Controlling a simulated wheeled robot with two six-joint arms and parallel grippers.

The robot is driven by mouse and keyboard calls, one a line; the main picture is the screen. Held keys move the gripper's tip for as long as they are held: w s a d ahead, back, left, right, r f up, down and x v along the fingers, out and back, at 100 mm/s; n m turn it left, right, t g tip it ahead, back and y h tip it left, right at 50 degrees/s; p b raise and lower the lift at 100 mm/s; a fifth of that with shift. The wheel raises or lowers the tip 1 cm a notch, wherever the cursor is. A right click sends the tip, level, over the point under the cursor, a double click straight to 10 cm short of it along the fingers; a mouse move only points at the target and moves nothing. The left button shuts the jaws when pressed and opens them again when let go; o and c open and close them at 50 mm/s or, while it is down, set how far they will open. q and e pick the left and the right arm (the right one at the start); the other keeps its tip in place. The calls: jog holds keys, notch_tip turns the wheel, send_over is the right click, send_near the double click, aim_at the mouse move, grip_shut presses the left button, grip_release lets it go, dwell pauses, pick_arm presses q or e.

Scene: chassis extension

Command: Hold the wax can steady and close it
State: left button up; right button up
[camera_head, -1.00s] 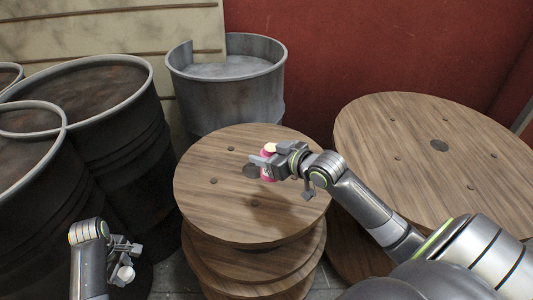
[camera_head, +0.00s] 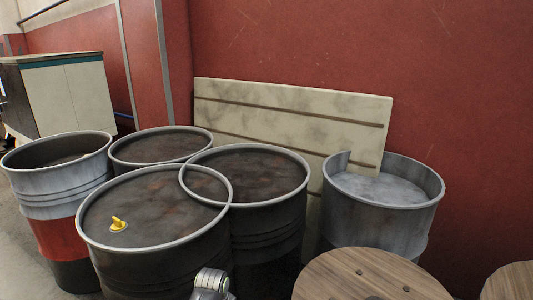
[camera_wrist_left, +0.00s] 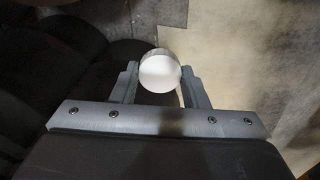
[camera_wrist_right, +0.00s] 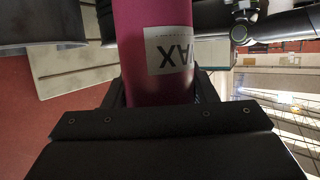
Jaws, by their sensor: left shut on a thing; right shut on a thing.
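The magenta wax can (camera_wrist_right: 155,60), with a white label reading WAX, fills the middle of the right wrist view. My right gripper (camera_wrist_right: 157,92) is shut around it, and the can's upper end lies outside that picture. A round white disc, which looks like the lid (camera_wrist_left: 160,70), sits between the fingertips of my left gripper (camera_wrist_left: 160,80). Part of my left arm (camera_head: 212,283) shows at the bottom edge of the head view. The can, the lid and the right arm are out of the head view. The can and lid appear apart.
Several dark barrels (camera_head: 150,215) stand in front, one with a yellow object (camera_head: 118,224) on top. A grey barrel (camera_head: 385,190) stands right of them. A wooden spool top (camera_head: 370,280) is at the bottom right. A red wall (camera_head: 450,90) closes the back.

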pick_arm(q)
jog(key=shift+r, duration=0.35)
pick_arm(e)
jog(key=shift+s+a+r, duration=0.35)
jog(key=shift+s+r, duration=0.15)
jog(key=shift+r, duration=0.05)
pick_arm(q)
jog(key=shift+f, duration=0.1)
pick_arm(e)
jog(key=shift+w+a+f+n+g+y, duration=0.15)
jog(key=shift+a+n+g+y, duration=0.15)
jog(key=shift+a+y, duration=0.15)
jog(key=w+a+f+n+g+y, duration=0.1)
jog(key=a+n+g+y, duration=0.4)
jog(key=a, duration=0.9)
jog(key=n+g, duration=0.1)
jog(key=n, duration=0.1)
jog(key=shift+w+f+n+g, duration=0.3)
jog(key=shift+w+f+g, duration=0.1)
jog(key=shift+d+y, duration=0.1)
jog(key=shift+y, duration=0.15)
